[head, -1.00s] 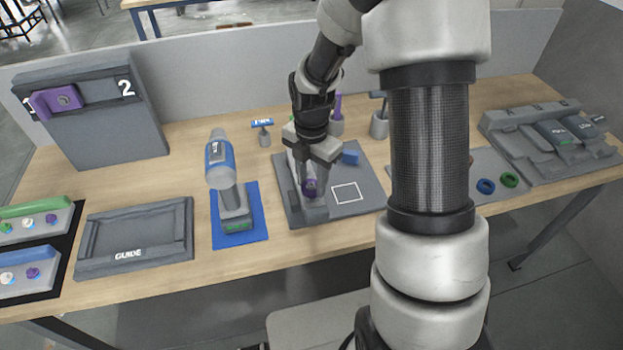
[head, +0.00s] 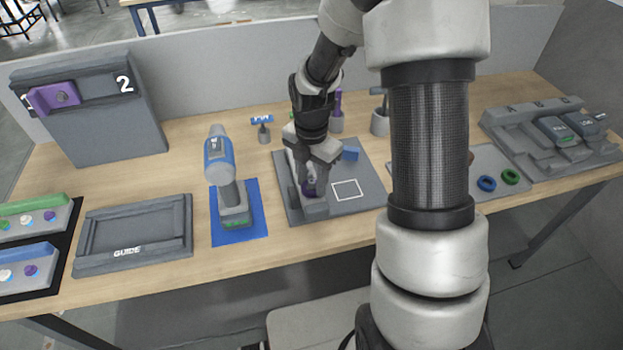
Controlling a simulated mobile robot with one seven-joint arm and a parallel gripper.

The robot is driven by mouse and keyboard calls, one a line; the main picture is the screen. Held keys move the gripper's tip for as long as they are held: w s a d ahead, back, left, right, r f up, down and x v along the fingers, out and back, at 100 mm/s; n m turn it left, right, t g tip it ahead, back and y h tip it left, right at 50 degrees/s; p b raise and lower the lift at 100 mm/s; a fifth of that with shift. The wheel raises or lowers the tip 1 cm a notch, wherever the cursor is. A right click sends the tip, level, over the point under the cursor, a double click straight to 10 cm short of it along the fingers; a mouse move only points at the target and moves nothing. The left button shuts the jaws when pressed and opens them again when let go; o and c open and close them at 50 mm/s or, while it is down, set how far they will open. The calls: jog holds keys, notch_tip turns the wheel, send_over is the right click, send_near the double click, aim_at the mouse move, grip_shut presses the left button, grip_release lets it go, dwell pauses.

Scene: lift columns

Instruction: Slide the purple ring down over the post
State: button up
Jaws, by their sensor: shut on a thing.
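My gripper (head: 310,178) points down over the left part of a grey board (head: 375,202) in the middle of the table. It is shut on a small purple thing, which I take for the purple ring (head: 309,189). The ring is low, just above or against a grey block (head: 312,208) at the board's front left. My fingers cover much of it, and I cannot tell whether it touches the block. I cannot make out the post; the gripper or my arm may hide it.
A blue block (head: 350,154) and a white square outline lie on the board. A cordless drill (head: 222,170) stands close left on a blue mat (head: 258,224). Blue (head: 487,183) and green (head: 510,177) rings lie at right, beyond my arm. A GUIDE tray (head: 140,258) is at front left.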

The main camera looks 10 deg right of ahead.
jog(key=shift+f+b, duration=0.3)
jog(key=shift+f, duration=0.35)
dwell(0.9)
jog(key=o, duration=1.1)
jog(key=shift+o, duration=0.2)
jog(key=shift+o, duration=0.6)
jog(key=shift+s+f, duration=0.1)
jog(key=shift+s, duration=0.05)
jog(key=shift+d, duration=0.1)
jog(key=shift+c, duration=0.3)
